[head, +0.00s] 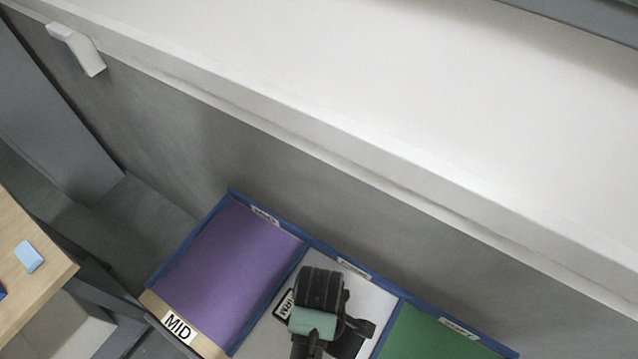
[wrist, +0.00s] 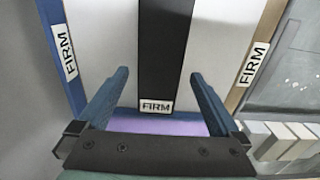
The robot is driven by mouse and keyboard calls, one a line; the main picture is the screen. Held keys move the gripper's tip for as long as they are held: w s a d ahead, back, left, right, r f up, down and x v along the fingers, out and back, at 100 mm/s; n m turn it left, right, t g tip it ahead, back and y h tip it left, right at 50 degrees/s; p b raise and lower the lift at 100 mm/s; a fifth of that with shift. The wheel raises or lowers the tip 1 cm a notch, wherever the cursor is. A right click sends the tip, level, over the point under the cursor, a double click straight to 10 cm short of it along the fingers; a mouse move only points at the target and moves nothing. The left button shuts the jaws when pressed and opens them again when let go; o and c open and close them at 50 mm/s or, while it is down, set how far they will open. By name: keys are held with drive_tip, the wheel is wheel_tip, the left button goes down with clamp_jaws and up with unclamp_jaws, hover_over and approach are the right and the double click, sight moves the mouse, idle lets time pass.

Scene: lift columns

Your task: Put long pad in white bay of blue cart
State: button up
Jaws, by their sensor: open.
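The blue cart (head: 187,236) stands at the bottom of the head view, its white bay (head: 362,286) between a purple and a green one. The white bay (wrist: 220,40) fills much of the wrist view, with FIRM labels on both side rims. The long pad (wrist: 165,45) is a black strip with a FIRM label at its near end. It lies lengthwise across the white bay; its labelled end also shows in the head view (head: 283,304). My gripper (wrist: 158,74) is open above the pad, with gaps between both fingers and its sides. My gripper hides the pad's middle in the head view.
The purple bay (head: 225,270) and green bay (head: 435,338) look empty. A long white counter (head: 400,110) runs behind the cart. A wooden table (head: 30,285) with a light blue block (head: 28,256) is at left. A MID label (head: 178,327) marks the cart's front edge.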

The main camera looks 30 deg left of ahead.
wheel_tip(320, 180, up, 6)
idle(0.7)
